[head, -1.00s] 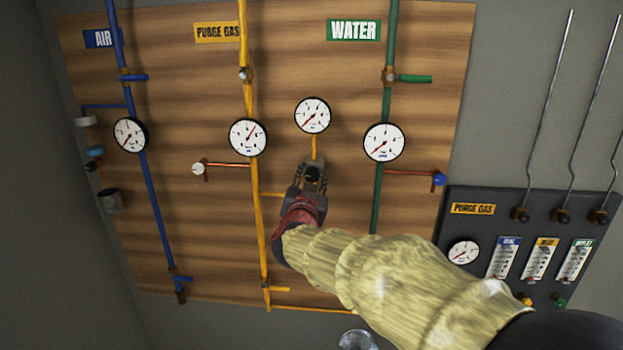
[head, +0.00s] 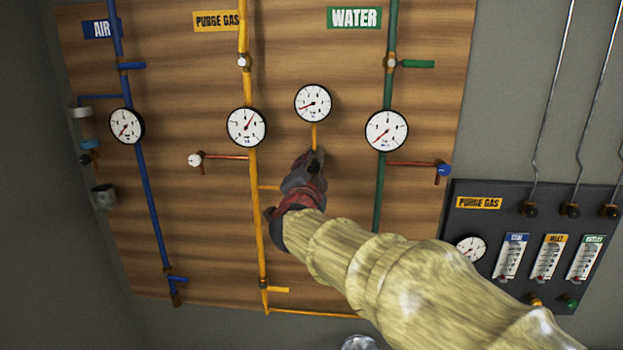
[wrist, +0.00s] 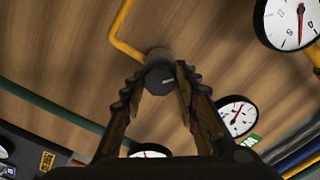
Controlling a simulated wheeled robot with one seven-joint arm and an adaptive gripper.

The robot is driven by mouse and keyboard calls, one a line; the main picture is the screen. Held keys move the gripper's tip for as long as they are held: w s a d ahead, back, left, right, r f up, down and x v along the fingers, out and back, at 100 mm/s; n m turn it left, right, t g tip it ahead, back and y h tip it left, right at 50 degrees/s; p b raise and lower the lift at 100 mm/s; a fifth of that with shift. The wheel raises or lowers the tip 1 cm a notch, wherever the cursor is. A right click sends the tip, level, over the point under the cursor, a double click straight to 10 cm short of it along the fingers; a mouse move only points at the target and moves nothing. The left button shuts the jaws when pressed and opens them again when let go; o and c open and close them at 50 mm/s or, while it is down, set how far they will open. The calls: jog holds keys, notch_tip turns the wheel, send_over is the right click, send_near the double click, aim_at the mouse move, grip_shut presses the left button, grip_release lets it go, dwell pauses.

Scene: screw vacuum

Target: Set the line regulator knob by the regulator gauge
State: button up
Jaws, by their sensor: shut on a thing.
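The regulator gauge (head: 313,103) is a round white dial above my gripper, between the purge gas and water lines. Its red needle points left and slightly down. A short yellow pipe (head: 314,136) runs down from it. The line regulator knob (wrist: 160,76) is a dark grey cylinder with a pale mark on its face, in the middle of the wrist view. My gripper (wrist: 160,92) is shut on it, one finger on each side. In the head view my gripper (head: 312,162) covers most of the knob.
The purge gas gauge (head: 246,127) is left of my gripper and the water gauge (head: 387,130) is right. Yellow (head: 257,200) and green (head: 378,195) pipes flank my gripper. A dark flowmeter panel (head: 470,225) stands at the right.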

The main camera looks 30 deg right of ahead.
jog(key=m+b, duration=0.3)
jog(key=m, duration=0.2)
jog(key=shift+f, duration=0.1)
jog(key=shift+b, duration=0.3)
dwell(0.4)
jog(key=o, duration=1.2)
jog(key=shift+c, duration=0.2)
jog(key=v, duration=1.2)
